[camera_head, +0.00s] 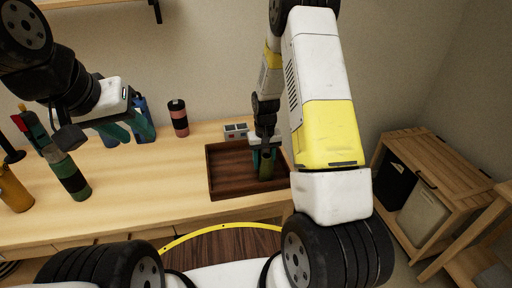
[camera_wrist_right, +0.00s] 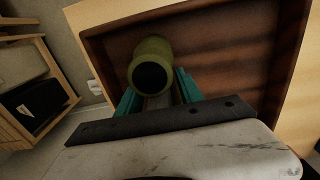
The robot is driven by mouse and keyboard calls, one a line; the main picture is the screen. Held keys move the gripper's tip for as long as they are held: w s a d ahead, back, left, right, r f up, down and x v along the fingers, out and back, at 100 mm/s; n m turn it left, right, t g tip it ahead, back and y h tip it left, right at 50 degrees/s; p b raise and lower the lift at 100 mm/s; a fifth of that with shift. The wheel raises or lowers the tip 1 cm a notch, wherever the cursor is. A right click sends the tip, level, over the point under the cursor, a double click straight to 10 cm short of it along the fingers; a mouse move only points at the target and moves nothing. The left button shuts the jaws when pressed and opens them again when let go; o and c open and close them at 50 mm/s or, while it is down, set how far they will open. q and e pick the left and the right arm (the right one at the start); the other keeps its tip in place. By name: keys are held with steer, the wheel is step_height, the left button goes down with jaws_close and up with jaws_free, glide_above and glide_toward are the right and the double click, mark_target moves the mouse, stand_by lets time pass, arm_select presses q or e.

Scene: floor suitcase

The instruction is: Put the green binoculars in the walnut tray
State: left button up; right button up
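The walnut tray (camera_head: 228,184) is a dark, shallow box on the wooden counter below my right arm. The green binoculars (camera_head: 266,167) stand over the tray's right part; the wrist view shows an olive barrel with a dark round end (camera_wrist_right: 150,62). My right gripper (camera_head: 264,148) points down at the tray, its teal fingers on both sides of the barrel, seemingly shut on it. Whether the binoculars touch the tray floor is hard to tell. My left gripper (camera_head: 134,133) is open and empty above the counter's left part.
A green-and-black bottle (camera_head: 70,178), an amber bottle (camera_head: 13,190), a blue bottle (camera_head: 144,112) and a pink-and-dark tumbler (camera_head: 178,118) stand on the counter. A small grey box (camera_head: 236,131) sits behind the tray. A wooden cabinet (camera_head: 430,170) stands at right. The counter's middle is clear.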

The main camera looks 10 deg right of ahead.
step_height(320, 180, up, 12)
steer(key=shift+f, duration=0.1)
steer(key=s+r+t, duration=0.1)
steer(key=s+r, duration=0.3)
steer(key=r, duration=0.5)
steer(key=s+a+r+t+y, duration=0.1)
steer(key=s+r+t, duration=0.1)
steer(key=s+r, duration=0.4)
steer(key=s+a+r+t+y, duration=0.1)
steer(key=s+r+t, duration=0.2)
steer(key=s+r, duration=0.4)
steer(key=s, duration=0.7)
steer(key=shift+a+r, duration=0.25)
steer(key=shift+a, duration=0.05)
